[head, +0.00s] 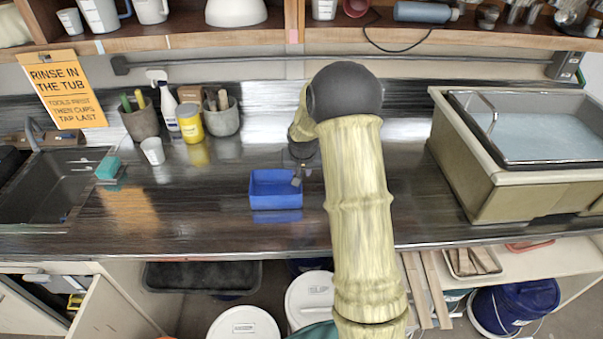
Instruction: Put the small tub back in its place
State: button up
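A small blue open tub (275,201) is at the middle of the dark, shiny counter, upright, with its reflection just below it. I cannot tell whether it rests on the counter or is slightly above it. My gripper (297,181) is at the tub's right rim, with a grey finger overlapping the right wall. My arm hides part of the gripper, so whether the fingers are shut on the rim is unclear. The tub looks empty in the part that shows.
A sink (45,185) is at the left, with a teal sponge (108,167) beside it. A white cup (152,151), tool pots, bottles and a yellow jar (190,124) stand back left. A large water basin (480,185) fills the right. Counter left of the tub is clear.

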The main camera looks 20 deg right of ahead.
dwell(0.4)
jog(key=s+a+r+n, duration=0.1)
jog(key=s+a+r, duration=0.1)
jog(key=s, duration=0.7)
jog(key=s+a+r+n+g+y, duration=0.1)
jog(key=s+a+r, duration=0.2)
jog(key=s, duration=0.6)
jog(key=s+a+r+n, duration=0.1)
jog(key=s+a+r, duration=0.1)
jog(key=s+a, duration=0.4)
jog(key=s, duration=0.4)
jog(key=shift+r+n+g, duration=0.3)
jog(key=shift+r+g, duration=0.05)
jog(key=shift+g, duration=0.05)
jog(key=shift+o, duration=0.4)
